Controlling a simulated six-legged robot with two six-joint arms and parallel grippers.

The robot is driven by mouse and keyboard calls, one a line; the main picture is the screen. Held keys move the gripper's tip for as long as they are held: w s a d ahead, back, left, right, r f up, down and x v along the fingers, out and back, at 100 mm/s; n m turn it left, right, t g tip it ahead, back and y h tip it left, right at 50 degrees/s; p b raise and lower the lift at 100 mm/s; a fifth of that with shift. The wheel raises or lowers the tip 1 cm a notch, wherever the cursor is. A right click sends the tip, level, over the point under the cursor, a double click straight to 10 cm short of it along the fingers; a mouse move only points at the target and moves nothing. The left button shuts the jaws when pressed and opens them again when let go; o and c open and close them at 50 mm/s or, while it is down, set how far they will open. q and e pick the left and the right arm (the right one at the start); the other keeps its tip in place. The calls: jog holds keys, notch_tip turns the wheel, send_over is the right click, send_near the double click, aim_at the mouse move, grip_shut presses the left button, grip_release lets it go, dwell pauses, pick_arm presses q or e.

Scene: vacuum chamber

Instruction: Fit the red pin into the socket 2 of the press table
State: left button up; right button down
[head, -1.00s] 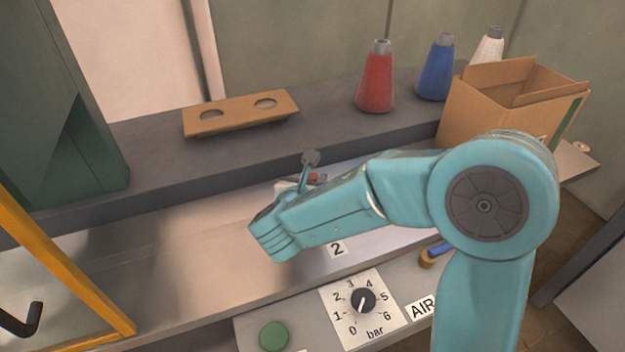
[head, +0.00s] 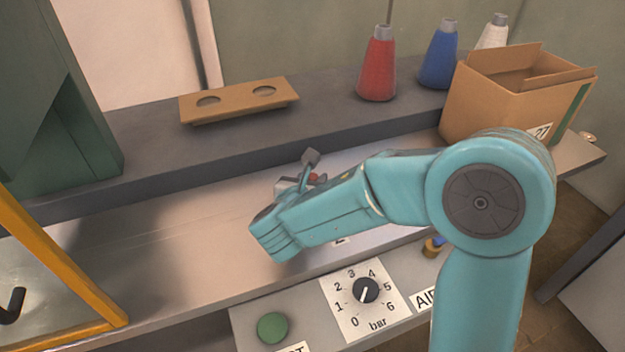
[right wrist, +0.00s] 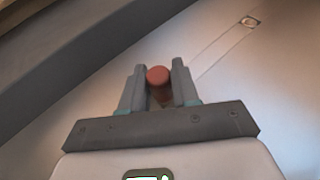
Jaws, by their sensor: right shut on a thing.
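The red pin (right wrist: 158,78) is held between the two grey fingers of my right gripper (right wrist: 160,88) in the right wrist view. Its rounded end faces the camera; its far end is hidden. In the head view a bit of red (head: 314,178) shows at my right gripper (head: 304,184), mostly behind my teal wrist. The gripper is over the metal press table (head: 180,240); the gap below the pin cannot be judged. The label 2 (head: 339,241) is mostly covered by my arm. A small rimmed fitting, perhaps a socket (right wrist: 250,21), shows at the upper right of the wrist view. My left gripper is out of view.
A shelf behind holds a wooden two-hole block (head: 238,101), red (head: 377,70), blue (head: 438,60) and white cones, and a cardboard box (head: 500,105). A pressure dial (head: 366,290) and green button (head: 272,328) are in front. A yellow frame (head: 60,255) stands left. The table's left part is clear.

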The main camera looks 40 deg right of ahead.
jog(key=shift+f+b, duration=0.3)
jog(key=c, duration=0.8)
grip_release()
jog(key=shift+o, duration=0.2)
jog(key=p+v, duration=0.4)
jog(key=v, duration=1.1)
jog(key=shift+s+a+r, duration=0.2)
jog(key=shift+a, duration=0.05)
jog(key=shift+s+a+r, duration=0.1)
jog(key=shift+s+a, duration=0.15)
